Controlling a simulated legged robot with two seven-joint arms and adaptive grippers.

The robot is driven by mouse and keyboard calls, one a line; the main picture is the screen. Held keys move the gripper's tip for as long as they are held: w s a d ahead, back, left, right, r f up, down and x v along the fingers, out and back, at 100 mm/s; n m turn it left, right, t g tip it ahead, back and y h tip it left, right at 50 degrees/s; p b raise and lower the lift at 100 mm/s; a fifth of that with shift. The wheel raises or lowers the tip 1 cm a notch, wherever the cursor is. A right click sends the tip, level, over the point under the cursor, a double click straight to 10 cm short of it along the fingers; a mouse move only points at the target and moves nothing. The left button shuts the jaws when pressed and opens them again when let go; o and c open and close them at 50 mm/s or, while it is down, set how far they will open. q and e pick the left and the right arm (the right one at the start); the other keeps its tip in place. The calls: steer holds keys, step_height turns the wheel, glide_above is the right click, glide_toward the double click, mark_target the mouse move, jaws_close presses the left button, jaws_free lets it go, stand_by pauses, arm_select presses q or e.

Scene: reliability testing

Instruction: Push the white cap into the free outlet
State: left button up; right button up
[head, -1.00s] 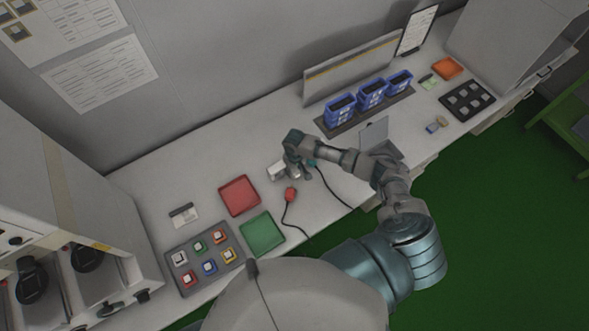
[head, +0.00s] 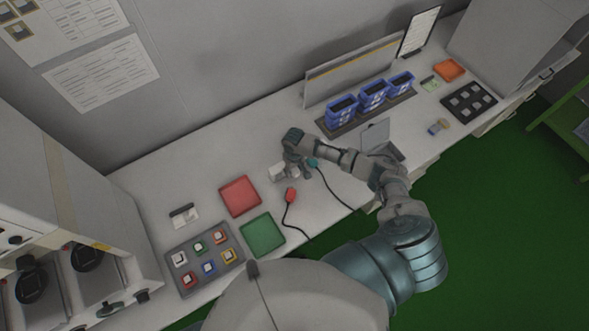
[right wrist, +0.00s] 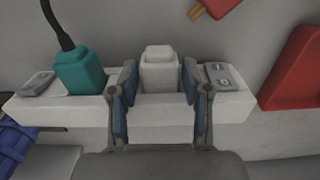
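In the right wrist view the white cap (right wrist: 160,66) stands upright at the middle of the white outlet strip (right wrist: 231,107), between a teal plug (right wrist: 77,70) and a grey outlet face (right wrist: 223,76). My right gripper (right wrist: 160,78) has one finger on each side of the cap, and both appear to touch it. The cap's underside and the outlet below it are hidden, so how deep it sits cannot be told. In the head view my right gripper (head: 303,171) points down at the strip (head: 277,172) and covers most of it. My left gripper is out of view.
A red plug (head: 291,195) on a cord lies in front of the strip. A red tray (head: 240,196), a green tray (head: 262,234) and a grey tray of coloured parts (head: 204,257) are to the left. Blue bins (head: 372,96) stand behind right.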

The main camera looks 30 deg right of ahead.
steer(key=shift+o, duration=0.4)
steer(key=shift+r, duration=0.15)
step_height(320, 180, up, 12)
steer(key=shift+f, duration=0.2)
stand_by(0.3)
